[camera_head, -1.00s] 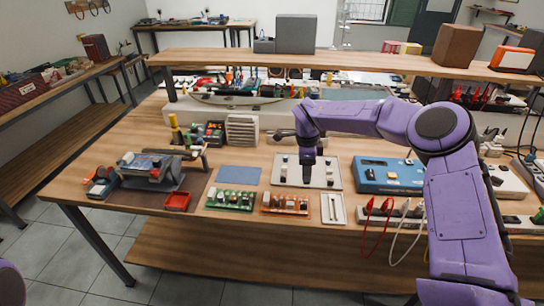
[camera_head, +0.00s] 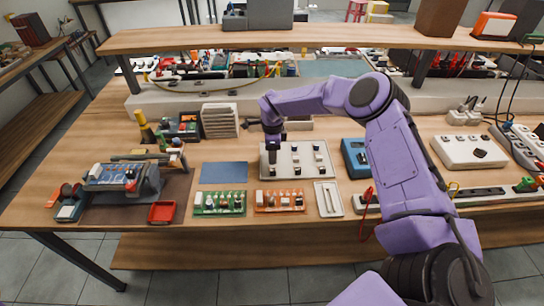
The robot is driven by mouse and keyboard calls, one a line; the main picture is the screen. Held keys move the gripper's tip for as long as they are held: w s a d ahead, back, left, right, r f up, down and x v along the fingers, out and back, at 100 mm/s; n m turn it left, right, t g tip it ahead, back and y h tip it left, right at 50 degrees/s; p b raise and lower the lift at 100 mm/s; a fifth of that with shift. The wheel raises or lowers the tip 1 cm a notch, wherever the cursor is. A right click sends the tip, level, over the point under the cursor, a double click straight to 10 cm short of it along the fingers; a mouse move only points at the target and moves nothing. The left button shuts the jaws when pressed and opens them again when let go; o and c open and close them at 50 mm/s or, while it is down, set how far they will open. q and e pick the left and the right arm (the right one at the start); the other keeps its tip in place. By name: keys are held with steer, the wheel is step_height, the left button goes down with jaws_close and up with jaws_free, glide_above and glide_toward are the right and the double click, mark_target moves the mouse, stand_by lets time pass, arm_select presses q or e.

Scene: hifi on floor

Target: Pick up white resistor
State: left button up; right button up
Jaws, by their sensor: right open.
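I cannot tell for certain which small part is the white resistor. Small pale pieces sit on the green circuit board (camera_head: 219,203) and on the orange circuit board (camera_head: 280,201) near the table's front edge. A narrow pale tray (camera_head: 328,199) right of the orange board holds thin light pieces. My right gripper (camera_head: 272,158) points down above the left part of a light panel with knobs (camera_head: 297,171), behind the boards. It is open, with nothing seen between its fingers. My left gripper is out of view.
A blue mat (camera_head: 223,173) lies left of the panel. A red tray (camera_head: 162,212) and a vise-like tool (camera_head: 123,182) stand farther left. A blue box (camera_head: 356,158) is partly hidden by my right arm. A raised shelf (camera_head: 200,38) crosses the back.

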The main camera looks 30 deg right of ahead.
steer(key=shift+w+f, duration=0.2)
steer(key=shift+f, duration=0.4)
steer(key=shift+w+f, duration=0.15)
steer(key=shift+f, duration=0.4)
steer(key=shift+s+r, duration=0.2)
steer(key=shift+s, duration=0.1)
steer(key=c, duration=0.4)
jaws_close()
